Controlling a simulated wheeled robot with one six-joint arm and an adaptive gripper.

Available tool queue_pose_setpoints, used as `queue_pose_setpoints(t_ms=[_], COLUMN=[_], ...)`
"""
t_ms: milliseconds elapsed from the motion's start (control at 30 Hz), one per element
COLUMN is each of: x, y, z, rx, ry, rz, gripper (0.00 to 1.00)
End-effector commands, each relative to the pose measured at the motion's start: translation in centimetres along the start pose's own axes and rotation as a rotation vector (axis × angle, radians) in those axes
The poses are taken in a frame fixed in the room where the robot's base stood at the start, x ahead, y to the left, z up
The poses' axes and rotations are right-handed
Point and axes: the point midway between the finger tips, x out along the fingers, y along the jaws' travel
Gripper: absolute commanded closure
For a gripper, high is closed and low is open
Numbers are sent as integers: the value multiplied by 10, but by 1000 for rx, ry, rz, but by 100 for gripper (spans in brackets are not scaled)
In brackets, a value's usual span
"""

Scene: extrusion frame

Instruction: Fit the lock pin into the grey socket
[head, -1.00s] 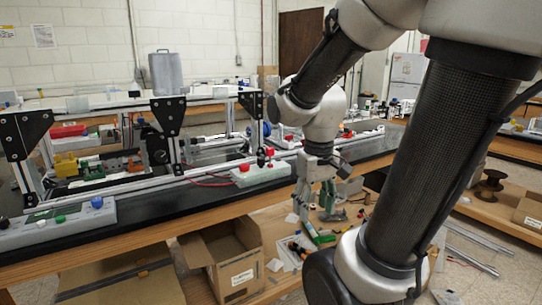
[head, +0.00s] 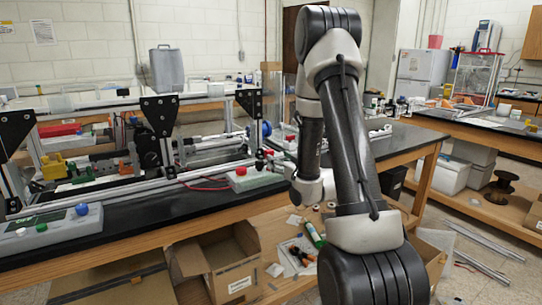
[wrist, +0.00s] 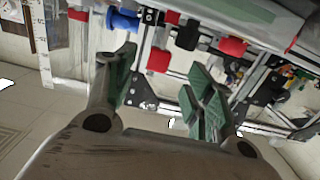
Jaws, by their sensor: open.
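My gripper (wrist: 160,95) is open and empty in the wrist view, its green-padded fingers spread apart. In the head view my gripper is hidden behind my arm. A small red-topped part (head: 261,155) stands at the front rail in the head view. I cannot tell which of these is the lock pin, and I cannot make out the grey socket.
The extrusion frame (head: 110,190) stands on the black bench. A pale box with a red button (head: 248,179) sits at its right front, and a control box (head: 45,228) at left. A cardboard box (head: 230,270) is on the lower shelf. A blue knob (wrist: 122,20) shows in the wrist view.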

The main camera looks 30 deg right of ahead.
Motion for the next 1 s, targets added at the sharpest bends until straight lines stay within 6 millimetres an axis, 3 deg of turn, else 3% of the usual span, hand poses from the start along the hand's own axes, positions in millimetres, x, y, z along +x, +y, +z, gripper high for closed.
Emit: queue_pose_setpoints(t_ms=[133,600,900,1000], x=[8,72,78,78], y=[-1,1,1,1], z=[-14,-19,-19,-19], rx=[0,1,1,1], ry=[56,54,53,53], rz=[-3,-1,-1,-1], gripper=[46,46,46,65])
